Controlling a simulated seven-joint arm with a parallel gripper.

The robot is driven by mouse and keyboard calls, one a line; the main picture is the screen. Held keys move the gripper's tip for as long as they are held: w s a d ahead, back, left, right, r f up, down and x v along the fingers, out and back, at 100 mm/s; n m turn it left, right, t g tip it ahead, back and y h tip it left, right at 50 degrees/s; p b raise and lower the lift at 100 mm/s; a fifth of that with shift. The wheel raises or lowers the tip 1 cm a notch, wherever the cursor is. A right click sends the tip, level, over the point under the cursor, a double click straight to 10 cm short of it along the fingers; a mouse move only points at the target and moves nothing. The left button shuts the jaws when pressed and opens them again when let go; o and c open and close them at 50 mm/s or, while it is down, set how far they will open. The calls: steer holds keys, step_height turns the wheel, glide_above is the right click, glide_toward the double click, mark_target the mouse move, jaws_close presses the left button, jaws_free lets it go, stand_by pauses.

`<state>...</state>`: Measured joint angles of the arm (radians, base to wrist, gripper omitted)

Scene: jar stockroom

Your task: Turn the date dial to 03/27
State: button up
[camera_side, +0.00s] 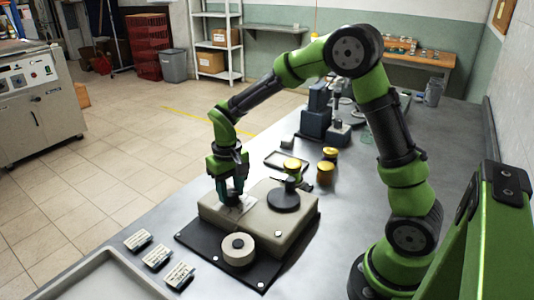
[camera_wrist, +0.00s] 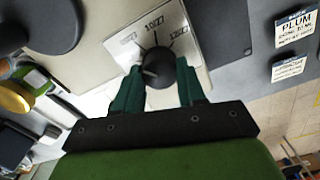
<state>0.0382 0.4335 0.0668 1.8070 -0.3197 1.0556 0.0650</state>
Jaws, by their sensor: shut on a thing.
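The date dial's dark round knob (camera_wrist: 160,70) sits on a pale plate (camera_wrist: 188,28) with printed dates and tick marks. The middle date looks like 10/27; the side ones are too blurred to read surely. A small light mark shows on the knob's left part; I cannot tell which date it points at. My gripper (camera_wrist: 158,82) has its two green fingers on either side of the knob, shut on it. In the side view my gripper (camera_side: 231,192) points down onto the beige machine (camera_side: 262,232), mostly hiding the knob.
The machine stands on a black base (camera_side: 196,240) with a white roll (camera_side: 238,250) in front and a black disc (camera_side: 284,201) at right. Yellow-lidded jars (camera_side: 326,172) stand behind. Several printed labels (camera_side: 157,256) lie at front left, near a grey tray (camera_side: 92,283).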

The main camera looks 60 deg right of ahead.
mark_target(230, 192)
steer(key=shift+r+n, duration=0.1)
steer(key=shift+n, duration=1.8)
steer(key=o, duration=1.1)
steer(key=shift+c, duration=0.2)
step_height(230, 192, up, 17)
